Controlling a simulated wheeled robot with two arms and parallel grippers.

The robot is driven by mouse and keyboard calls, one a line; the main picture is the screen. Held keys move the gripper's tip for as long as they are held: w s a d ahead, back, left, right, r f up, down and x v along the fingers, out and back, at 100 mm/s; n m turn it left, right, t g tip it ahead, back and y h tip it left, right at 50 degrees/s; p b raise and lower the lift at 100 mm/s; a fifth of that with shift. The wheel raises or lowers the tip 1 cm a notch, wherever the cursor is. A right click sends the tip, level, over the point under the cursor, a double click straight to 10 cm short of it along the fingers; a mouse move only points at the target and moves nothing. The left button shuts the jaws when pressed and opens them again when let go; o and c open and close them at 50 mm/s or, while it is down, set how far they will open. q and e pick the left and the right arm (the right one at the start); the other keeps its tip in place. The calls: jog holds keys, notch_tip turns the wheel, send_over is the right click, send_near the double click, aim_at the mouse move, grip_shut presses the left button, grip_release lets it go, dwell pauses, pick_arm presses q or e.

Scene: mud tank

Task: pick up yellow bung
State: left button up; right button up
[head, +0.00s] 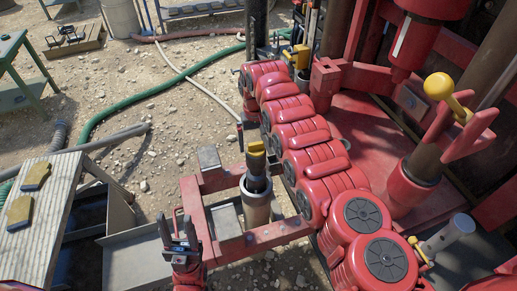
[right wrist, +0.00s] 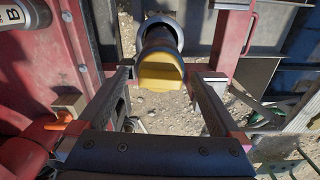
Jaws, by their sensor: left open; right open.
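The yellow bung (head: 256,152) has a yellow top and a dark lower part. It stands upright in the mouth of a grey pipe (head: 257,207), within a red frame. In the right wrist view the yellow bung (right wrist: 160,74) appears in line with the gap of my open right gripper (right wrist: 160,82). I cannot tell how far beyond the fingertips it is, and no contact shows. My left gripper (head: 178,230) is open and empty, fingers pointing up, left of the red frame.
The red frame (head: 197,215) surrounds the pipe and carries grey blocks. A table (head: 55,205) with two yellow-topped pieces stands at the left. Gravel with a green hose (head: 150,97) lies beyond.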

jog(key=shift+d+f, duration=0.1)
jog(key=shift+f, duration=0.3)
jog(key=shift+w+f, duration=0.1)
jog(key=shift+w, duration=0.05)
jog(key=shift+a, duration=0.2)
jog(key=c, duration=1.3)
